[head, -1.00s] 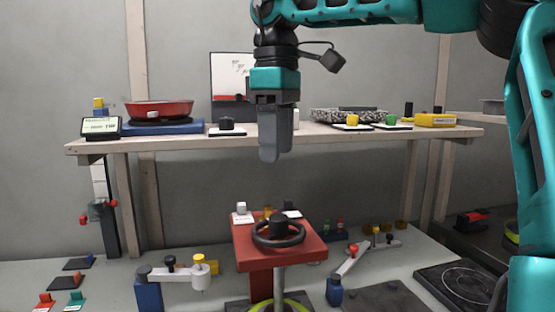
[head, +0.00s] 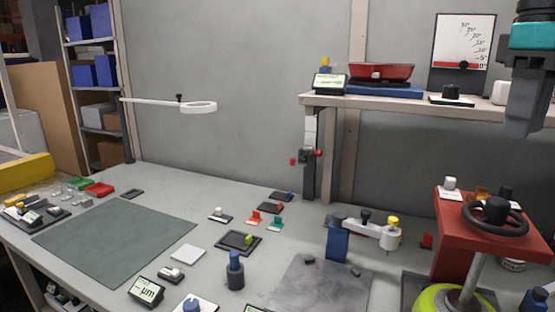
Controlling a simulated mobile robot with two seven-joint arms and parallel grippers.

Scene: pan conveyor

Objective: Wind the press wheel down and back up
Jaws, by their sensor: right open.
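The press wheel (head: 496,214) is a black handwheel with a central hub. It lies flat on top of the red press head (head: 452,233) at the right of the head view. A grey post (head: 474,275) runs down under the red head to a yellow-green ring (head: 445,300). My right gripper (head: 528,118) hangs pointing down at the right edge, above the wheel and clear of it. It is open and empty, with its fingers seen from the side. My left gripper is not in view.
A shelf (head: 420,101) at the back right holds a red pan (head: 382,73) and a dial board (head: 462,41). A green mat (head: 115,238) lies on the table at left. A blue clamp stand (head: 338,241) stands left of the press. Small parts and displays are scattered along the front.

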